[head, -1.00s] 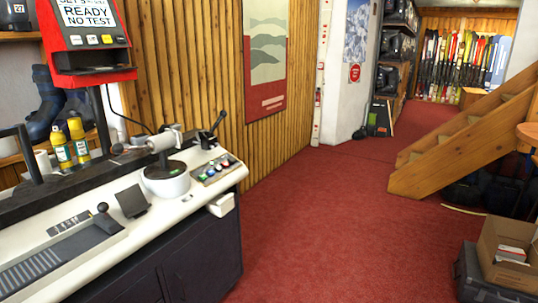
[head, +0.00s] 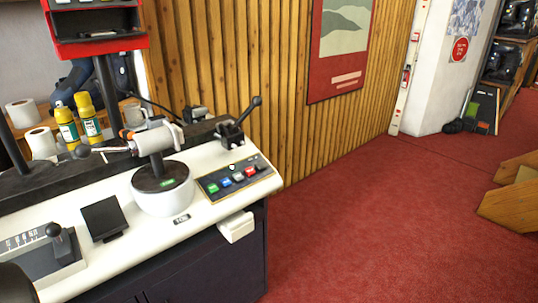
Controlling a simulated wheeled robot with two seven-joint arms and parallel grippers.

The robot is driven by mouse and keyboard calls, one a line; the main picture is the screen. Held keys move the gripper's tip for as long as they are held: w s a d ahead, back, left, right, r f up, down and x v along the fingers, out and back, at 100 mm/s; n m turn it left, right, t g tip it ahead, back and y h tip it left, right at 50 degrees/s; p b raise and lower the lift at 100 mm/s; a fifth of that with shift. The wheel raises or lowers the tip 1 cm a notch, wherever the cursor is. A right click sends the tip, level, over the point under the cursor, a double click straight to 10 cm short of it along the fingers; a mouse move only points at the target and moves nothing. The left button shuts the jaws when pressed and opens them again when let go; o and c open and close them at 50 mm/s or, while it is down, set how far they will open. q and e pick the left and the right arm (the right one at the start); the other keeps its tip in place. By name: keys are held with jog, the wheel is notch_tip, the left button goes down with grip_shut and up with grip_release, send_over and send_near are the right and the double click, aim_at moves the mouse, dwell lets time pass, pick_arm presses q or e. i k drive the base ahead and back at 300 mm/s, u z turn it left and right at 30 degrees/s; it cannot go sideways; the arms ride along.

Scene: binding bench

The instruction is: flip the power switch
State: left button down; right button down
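A white-topped machine bench (head: 95,259) fills the left and middle of the head view. At its right end is a small control panel (head: 238,180) with green, blue, red and white controls in a row. A small white round part (head: 232,167) sits at the panel's back edge. A black lever (head: 240,118) on a black block stands behind the panel, tilted up to the right. I cannot tell which of these is the power switch; no label is readable. Neither gripper shows.
A white round fixture (head: 163,196) with a horizontal cylinder stands left of the panel. Yellow bottles (head: 78,118) and white rolls (head: 40,141) stand behind. A white drawer-like box (head: 236,226) juts from the bench front. Red carpet (head: 370,230) is open to the right.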

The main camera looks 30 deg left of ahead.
aim_at(262, 165)
jog(key=u, duration=0.85)
jog(key=i, duration=1.05)
jog(key=u, duration=0.95)
